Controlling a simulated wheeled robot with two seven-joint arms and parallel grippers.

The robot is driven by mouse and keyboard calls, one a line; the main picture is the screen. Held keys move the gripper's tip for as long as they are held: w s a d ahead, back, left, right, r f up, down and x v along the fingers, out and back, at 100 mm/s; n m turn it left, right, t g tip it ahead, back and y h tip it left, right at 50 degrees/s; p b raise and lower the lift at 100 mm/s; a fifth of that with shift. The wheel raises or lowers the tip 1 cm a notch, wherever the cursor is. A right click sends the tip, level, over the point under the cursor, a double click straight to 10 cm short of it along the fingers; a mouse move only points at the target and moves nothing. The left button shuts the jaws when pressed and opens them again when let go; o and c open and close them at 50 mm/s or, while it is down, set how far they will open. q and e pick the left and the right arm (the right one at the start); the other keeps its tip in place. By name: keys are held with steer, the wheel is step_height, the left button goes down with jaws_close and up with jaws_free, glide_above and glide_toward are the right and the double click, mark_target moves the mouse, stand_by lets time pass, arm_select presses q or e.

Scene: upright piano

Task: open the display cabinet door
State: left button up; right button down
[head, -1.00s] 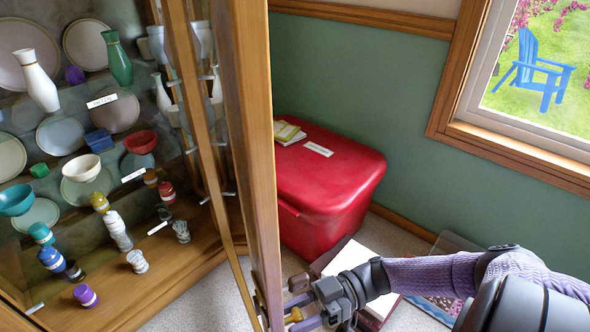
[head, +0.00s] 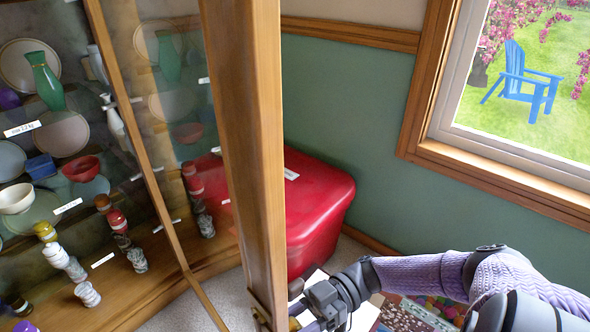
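The display cabinet (head: 150,285) fills the left of the head view, with its shelves of dishes exposed. Its wood-framed glass door stands ajar, and its thick wooden stile (head: 248,150) rises close in front of me. A thinner wooden strip (head: 143,125) slants to its left, with glass between the two. My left gripper is not in view.
A red chest (head: 318,205) stands behind the door against the green wall (head: 350,110). A window (head: 520,100) is at upper right. Vases, plates, bowls and small jars fill the cabinet. Flat printed items lie on the carpet beneath my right arm.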

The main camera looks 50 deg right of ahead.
steer(key=shift+c, duration=2.3)
jaws_free()
steer(key=shift+o, duration=0.9)
steer(key=b+v, duration=0.1)
steer(key=v, duration=0.9)
